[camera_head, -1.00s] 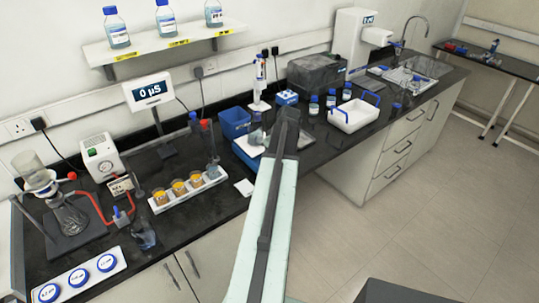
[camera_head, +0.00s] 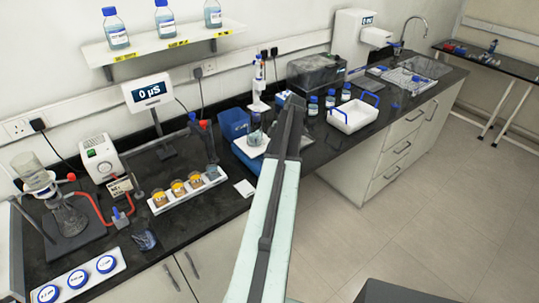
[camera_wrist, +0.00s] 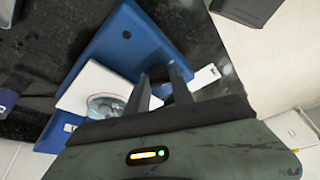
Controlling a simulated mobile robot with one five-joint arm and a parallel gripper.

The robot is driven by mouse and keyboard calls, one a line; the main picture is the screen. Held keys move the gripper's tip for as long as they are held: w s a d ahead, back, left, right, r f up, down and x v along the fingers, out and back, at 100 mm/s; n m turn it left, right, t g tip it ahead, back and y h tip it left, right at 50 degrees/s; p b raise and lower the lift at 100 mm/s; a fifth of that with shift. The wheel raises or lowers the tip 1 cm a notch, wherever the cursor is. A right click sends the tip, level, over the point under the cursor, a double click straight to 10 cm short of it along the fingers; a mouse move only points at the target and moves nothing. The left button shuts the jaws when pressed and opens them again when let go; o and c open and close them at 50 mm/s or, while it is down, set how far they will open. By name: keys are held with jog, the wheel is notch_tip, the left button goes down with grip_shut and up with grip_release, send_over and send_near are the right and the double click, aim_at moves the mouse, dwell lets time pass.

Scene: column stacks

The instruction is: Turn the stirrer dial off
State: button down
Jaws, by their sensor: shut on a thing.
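The stirrer is a blue slab with a white top plate. It stands on the black bench in the head view (camera_head: 243,151), just left of my arm's end, and fills the middle of the wrist view (camera_wrist: 120,40). A clear glass beaker stands on its white plate (camera_wrist: 104,106); the beaker also shows in the head view (camera_head: 256,138). My gripper (camera_wrist: 166,76) has its dark fingers at the stirrer's edge, closed on a small part there. That part appears to be the stirrer dial, but the fingers hide it and its mark cannot be read. My arm hides the gripper in the head view.
A white card (camera_head: 245,187) lies at the bench's front edge. A white rack of amber beakers (camera_head: 187,191) is to the left. Small bottles and a white tray (camera_head: 352,118) are to the right.

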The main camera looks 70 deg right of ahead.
jog(key=n, duration=0.2)
jog(key=n+g+y, duration=0.1)
jog(key=n, duration=0.2)
jog(key=shift+d+g, duration=0.15)
jog(key=shift+g, duration=0.15)
jog(key=shift+n+y, duration=0.3)
jog(key=shift+n, duration=0.1)
jog(key=c, duration=1.4)
grip_release()
jog(key=shift+w, duration=0.1)
jog(key=p+v, duration=0.7)
jog(key=shift+d+r, duration=0.15)
jog(key=shift+r, duration=0.2)
